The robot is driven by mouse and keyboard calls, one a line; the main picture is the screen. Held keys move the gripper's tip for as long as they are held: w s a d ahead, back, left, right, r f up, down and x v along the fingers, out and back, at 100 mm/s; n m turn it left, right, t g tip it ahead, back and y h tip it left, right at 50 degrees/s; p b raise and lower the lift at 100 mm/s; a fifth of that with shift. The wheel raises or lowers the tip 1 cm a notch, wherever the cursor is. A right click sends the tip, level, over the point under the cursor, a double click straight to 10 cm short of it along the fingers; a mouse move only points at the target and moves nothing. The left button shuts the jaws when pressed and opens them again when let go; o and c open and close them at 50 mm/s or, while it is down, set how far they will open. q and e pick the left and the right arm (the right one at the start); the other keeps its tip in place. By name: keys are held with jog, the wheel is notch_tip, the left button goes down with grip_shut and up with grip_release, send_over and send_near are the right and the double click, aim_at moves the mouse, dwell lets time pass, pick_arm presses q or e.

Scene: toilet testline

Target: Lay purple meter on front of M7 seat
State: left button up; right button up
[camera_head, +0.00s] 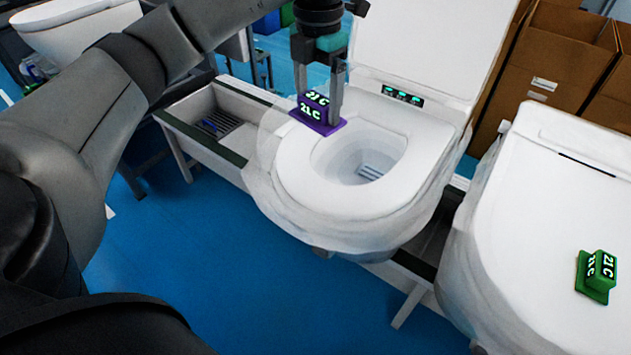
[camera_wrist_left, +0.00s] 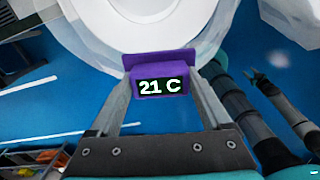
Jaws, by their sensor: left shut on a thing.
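The purple meter (camera_head: 317,113) has a dark display reading "21 C". My left gripper (camera_head: 322,108) is shut on it, at the left side of the open toilet's seat (camera_head: 300,180). I cannot tell whether the meter touches the seat. In the left wrist view the meter (camera_wrist_left: 160,75) sits between the two fingertips (camera_wrist_left: 162,88), with the white seat (camera_wrist_left: 140,12) beyond it. No label M7 is readable on this toilet.
A green meter (camera_head: 597,275) lies on the closed lid of the toilet (camera_head: 545,200) at right. The raised lid (camera_head: 425,45) stands behind the open seat. Cardboard boxes (camera_head: 555,70) are at the back right. The seat's front is clear. Blue floor (camera_head: 220,270) lies in front.

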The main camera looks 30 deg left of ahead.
pick_arm(q)
jog(key=shift+w+a+r+n, duration=0.1)
jog(key=shift+a+r+n, duration=0.2)
jog(key=shift+n, duration=0.5)
notch_tip(320, 180, down, 20)
jog(key=shift+r+p, duration=0.1)
jog(key=shift+p, duration=0.35)
jog(key=o, duration=1.3)
notch_tip(320, 180, up, 12)
jog(key=shift+r, duration=0.1)
